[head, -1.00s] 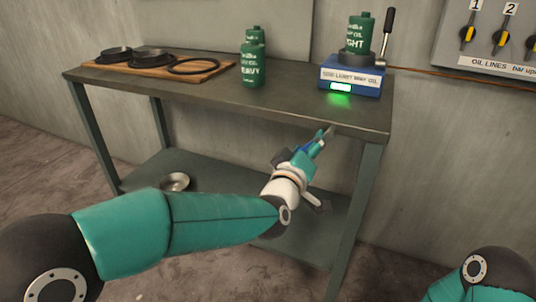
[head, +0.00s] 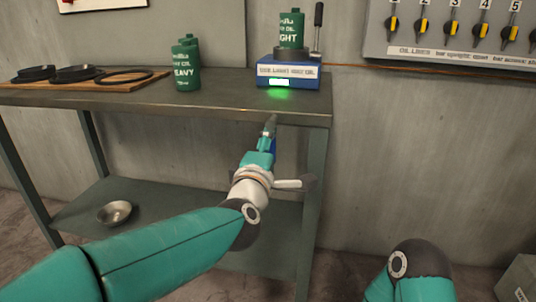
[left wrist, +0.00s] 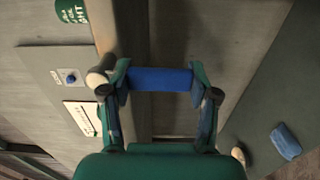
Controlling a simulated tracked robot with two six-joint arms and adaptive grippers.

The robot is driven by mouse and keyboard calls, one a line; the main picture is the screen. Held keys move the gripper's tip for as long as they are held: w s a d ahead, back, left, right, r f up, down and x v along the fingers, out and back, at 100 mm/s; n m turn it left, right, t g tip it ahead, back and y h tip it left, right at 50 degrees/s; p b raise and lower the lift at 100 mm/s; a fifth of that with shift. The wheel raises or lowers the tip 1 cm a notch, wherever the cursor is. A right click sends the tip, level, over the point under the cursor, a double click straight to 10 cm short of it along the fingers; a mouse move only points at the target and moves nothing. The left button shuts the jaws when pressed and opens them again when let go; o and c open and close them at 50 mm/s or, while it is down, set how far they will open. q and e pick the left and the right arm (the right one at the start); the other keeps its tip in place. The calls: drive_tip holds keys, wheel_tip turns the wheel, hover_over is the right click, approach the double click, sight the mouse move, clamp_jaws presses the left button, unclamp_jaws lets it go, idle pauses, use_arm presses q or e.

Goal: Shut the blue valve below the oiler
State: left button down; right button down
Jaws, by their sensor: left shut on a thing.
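The oiler (head: 289,85) is a blue box with a white label, a lit green lamp, a green can (head: 291,30) on top and a dark lever. It stands on the table near its right end. My left gripper (head: 269,124) is at the table's front edge, below and slightly left of the oiler. In the left wrist view its fingers are shut on a blue bar (left wrist: 160,79). I cannot tell whether this bar is the valve's handle; no other valve shows clearly below the oiler. My right gripper is out of view.
The dark table (head: 120,98) has a thin front edge and a lower shelf with a metal bowl (head: 115,213). Two green bottles (head: 187,66) and a wooden board (head: 115,84) with black rings stand left. A panel of numbered yellow-black valves (head: 460,32) hangs right.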

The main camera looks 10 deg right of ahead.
use_arm(q)
drive_tip(key=shift+f+n, duration=0.3)
drive_tip(key=shift+f, duration=0.1)
drive_tip(key=shift+c, duration=1.3)
unclamp_jaws()
drive_tip(key=shift+s+r, duration=0.15)
drive_tip(key=shift+s+r, duration=0.1)
drive_tip(key=v, duration=1.2)
